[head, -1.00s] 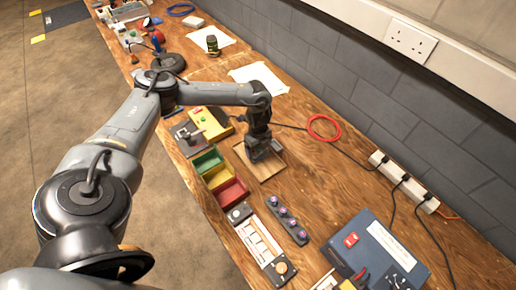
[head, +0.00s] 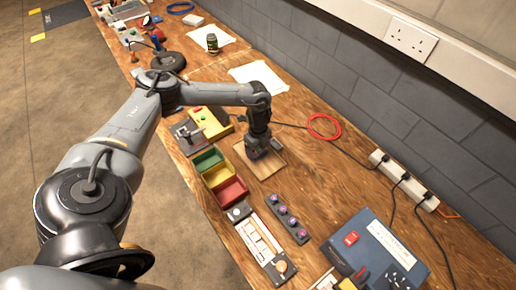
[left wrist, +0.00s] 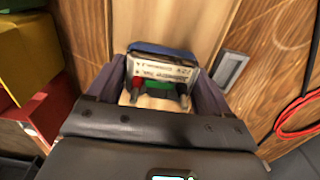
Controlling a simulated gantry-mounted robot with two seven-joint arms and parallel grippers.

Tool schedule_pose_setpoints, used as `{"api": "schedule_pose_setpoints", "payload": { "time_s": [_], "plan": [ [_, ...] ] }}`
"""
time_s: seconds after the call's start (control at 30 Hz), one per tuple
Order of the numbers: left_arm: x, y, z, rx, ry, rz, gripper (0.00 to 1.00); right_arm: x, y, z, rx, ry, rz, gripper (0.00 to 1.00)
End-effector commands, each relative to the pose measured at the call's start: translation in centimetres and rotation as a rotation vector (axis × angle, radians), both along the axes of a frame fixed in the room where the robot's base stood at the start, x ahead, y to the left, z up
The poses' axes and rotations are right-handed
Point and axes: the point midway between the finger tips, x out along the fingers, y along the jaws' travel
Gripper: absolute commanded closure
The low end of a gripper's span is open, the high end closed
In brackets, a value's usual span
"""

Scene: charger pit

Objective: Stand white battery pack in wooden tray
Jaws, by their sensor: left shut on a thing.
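The wooden tray (head: 267,171) is a flat pale-wood square on the bench, right of the coloured bins. My left gripper (head: 257,152) points down over it and hides part of it. In the left wrist view the gripper (left wrist: 156,92) is shut on the white battery pack (left wrist: 160,76), between its dark fingers. The pack shows a white face with printed text, a blue edge, and red and black parts. Pale wood of the tray (left wrist: 175,20) shows behind it. I cannot tell whether the pack touches the tray. My right gripper is not in view.
Green, yellow and red bins (head: 232,191) stand close left of the tray. A small grey block (left wrist: 230,70) is close on its right. A red cable loop (head: 323,127), a power strip (head: 405,182) and a blue box (head: 375,250) lie farther right.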

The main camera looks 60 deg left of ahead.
Motion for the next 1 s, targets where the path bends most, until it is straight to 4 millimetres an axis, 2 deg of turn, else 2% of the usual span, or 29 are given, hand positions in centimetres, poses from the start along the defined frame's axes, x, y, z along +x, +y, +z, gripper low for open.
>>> {"api": "schedule_pose_setpoints", "payload": {
  "time_s": [0.6,0.63,0.73,1.0],
  "plan": [
    [0.07,0.00,-0.48,0.000,-0.002,0.001,0.74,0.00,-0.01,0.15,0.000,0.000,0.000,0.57],
    [0.07,-0.01,-0.48,0.000,-0.002,0.001,0.15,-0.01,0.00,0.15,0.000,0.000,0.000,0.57],
    [0.06,-0.01,-0.49,0.000,-0.001,0.001,0.00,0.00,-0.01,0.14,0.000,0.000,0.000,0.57],
    [-0.02,-0.01,-0.58,0.000,0.001,0.000,0.00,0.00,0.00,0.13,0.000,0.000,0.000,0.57]
  ]
}}
